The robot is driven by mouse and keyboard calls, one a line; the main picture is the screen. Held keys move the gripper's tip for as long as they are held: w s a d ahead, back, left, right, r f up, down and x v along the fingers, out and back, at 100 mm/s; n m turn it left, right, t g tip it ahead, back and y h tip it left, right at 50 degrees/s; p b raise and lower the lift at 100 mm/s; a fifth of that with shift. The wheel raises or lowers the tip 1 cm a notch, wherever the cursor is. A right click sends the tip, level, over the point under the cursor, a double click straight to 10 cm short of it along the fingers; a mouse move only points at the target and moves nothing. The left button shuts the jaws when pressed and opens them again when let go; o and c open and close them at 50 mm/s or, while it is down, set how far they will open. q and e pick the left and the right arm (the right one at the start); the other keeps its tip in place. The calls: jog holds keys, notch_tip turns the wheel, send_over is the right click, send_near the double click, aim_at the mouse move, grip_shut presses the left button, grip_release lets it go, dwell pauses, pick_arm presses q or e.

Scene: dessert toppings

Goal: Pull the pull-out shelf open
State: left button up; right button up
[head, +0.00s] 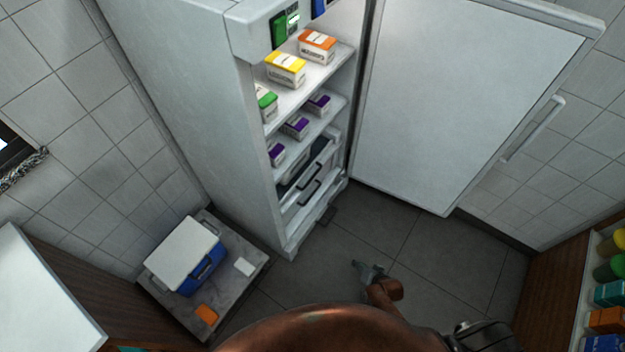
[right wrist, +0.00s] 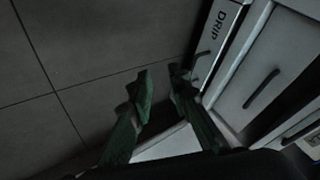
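The open white fridge (head: 200,100) has low white drawer fronts with dark handles (head: 311,191). I cannot tell for sure which front is the pull-out shelf. In the right wrist view, a low white front labelled "DRIP" (right wrist: 222,28) has a small dark handle at its lower end. A drawer front with a longer dark handle (right wrist: 262,89) is beside it. All look closed. My right gripper (head: 358,266) is low over the floor, in front of the fridge. Its green fingers (right wrist: 161,78) are apart with nothing between them, short of the small handle. My left gripper is out of view.
The fridge door (head: 450,100) stands wide open on the right. A blue and white cooler (head: 187,253) sits on a low grey stand at left. Shelves with bottles and boxes (head: 608,292) are at far right. The dark floor (head: 430,250) before the fridge is clear.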

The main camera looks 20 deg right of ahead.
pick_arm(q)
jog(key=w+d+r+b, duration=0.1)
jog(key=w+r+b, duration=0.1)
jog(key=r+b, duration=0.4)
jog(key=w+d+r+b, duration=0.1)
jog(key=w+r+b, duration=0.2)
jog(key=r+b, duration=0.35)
pick_arm(e)
jog(key=w+a+r+m+t+y+p, duration=0.1)
jog(key=w+a+r+m+t, duration=0.1)
jog(key=w+r, duration=0.65)
jog(key=w+a+r+m+t+y, duration=0.1)
jog(key=w+a+r+m+t, duration=0.3)
jog(key=w, duration=0.7)
jog(key=w+r+m+t+y+p, duration=0.1)
jog(key=w+r, duration=0.6)
jog(key=w, duration=0.2)
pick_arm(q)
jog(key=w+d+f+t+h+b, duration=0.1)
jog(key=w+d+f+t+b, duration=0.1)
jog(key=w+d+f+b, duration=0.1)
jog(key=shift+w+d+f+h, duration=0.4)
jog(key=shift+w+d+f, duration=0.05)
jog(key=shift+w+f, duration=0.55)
pick_arm(e)
jog(key=r+x, duration=0.1)
jog(key=x, duration=0.6)
jog(key=shift+w+f, duration=0.15)
jog(key=shift+w, duration=0.25)
